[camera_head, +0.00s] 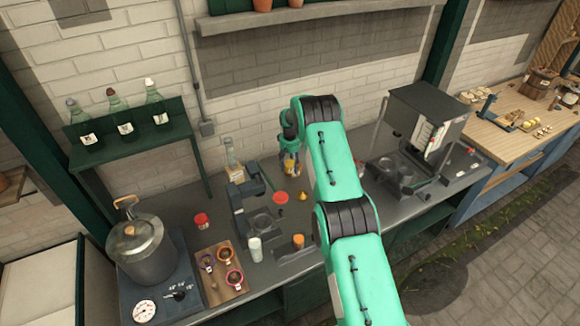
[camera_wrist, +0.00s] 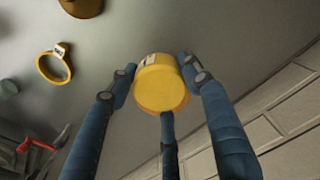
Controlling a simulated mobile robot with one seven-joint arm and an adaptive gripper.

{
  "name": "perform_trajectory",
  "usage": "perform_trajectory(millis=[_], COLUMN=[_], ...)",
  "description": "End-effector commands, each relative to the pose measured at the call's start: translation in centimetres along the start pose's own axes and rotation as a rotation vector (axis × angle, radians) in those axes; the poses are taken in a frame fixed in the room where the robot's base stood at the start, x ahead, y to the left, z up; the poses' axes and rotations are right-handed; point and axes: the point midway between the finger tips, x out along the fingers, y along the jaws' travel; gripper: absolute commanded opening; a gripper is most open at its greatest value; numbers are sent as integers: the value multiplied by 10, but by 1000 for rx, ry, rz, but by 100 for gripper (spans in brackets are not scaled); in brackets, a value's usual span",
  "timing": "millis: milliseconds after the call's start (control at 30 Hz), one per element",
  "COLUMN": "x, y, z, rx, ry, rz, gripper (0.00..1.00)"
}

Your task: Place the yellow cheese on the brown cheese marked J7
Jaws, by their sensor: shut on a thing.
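The yellow cheese (camera_wrist: 160,88) is a short round piece with a small pale label whose text I cannot read. My gripper (camera_wrist: 158,68) is shut on it, with blue jointed fingers around its sides. In the head view my gripper (camera_head: 290,148) is over the back of the grey counter, and the yellow cheese (camera_head: 290,167) shows small at its tip. An orange-brown edge shows just behind the cheese in the wrist view; I cannot tell what it belongs to. No J7 mark is readable, so I cannot pick out the brown cheese for certain.
The wrist view shows a yellow ring with a tag (camera_wrist: 54,66) and a brown round thing (camera_wrist: 84,6). On the counter stand a clear bottle (camera_head: 232,165), a metal pot (camera_head: 142,246), a wooden board with cups (camera_head: 220,272) and a dark grey machine (camera_head: 420,135).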

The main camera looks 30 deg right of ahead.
Motion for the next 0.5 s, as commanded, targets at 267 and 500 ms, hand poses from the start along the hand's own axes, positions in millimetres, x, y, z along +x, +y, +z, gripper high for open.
perform_trajectory(millis=[267,500], x=[2,2], y=[0,0], z=[0,0], rx=[0,0], ry=[0,0], rz=[0,0], gripper=[67,67])
